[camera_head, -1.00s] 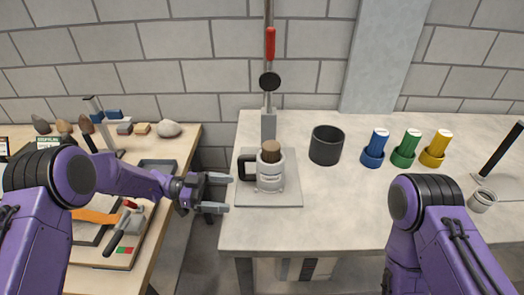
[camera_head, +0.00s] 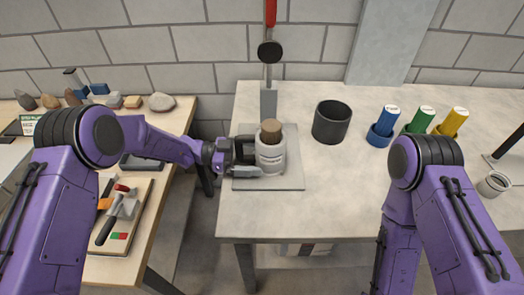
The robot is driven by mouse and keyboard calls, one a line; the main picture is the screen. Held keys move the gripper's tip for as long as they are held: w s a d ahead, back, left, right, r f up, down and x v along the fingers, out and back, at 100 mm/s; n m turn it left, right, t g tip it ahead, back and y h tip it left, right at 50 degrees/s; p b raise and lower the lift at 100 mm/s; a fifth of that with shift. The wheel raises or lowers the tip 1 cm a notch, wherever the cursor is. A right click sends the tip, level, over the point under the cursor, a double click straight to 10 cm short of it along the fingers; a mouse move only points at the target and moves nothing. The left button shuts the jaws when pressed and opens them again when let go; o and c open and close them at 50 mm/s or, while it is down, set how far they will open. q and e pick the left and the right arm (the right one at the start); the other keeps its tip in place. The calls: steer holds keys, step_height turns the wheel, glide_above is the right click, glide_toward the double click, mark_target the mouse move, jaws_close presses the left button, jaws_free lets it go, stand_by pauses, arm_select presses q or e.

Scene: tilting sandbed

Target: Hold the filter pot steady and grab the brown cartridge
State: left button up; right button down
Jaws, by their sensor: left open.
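The filter pot (camera_head: 271,157) is a pale, upright cylinder with a dark handle on its left side. It stands on a grey plate (camera_head: 290,181) on the table. The brown cartridge (camera_head: 271,128) sticks up out of its top. My left gripper (camera_head: 252,160) is open at the pot's left side, with its fingers about the handle; the dark handle and fingers overlap, so I cannot tell whether they touch. My right arm comes in at the lower right, and its gripper is out of view.
A lever stand with a red handle (camera_head: 270,12) rises behind the pot. A dark open cup (camera_head: 331,122) stands right of it. The table's front middle is clear.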

arm_select(q)
steer(key=shift+s+d, duration=0.1)
steer(key=shift+d, duration=0.45)
steer(key=c, duration=0.6)
steer(key=o, duration=0.3)
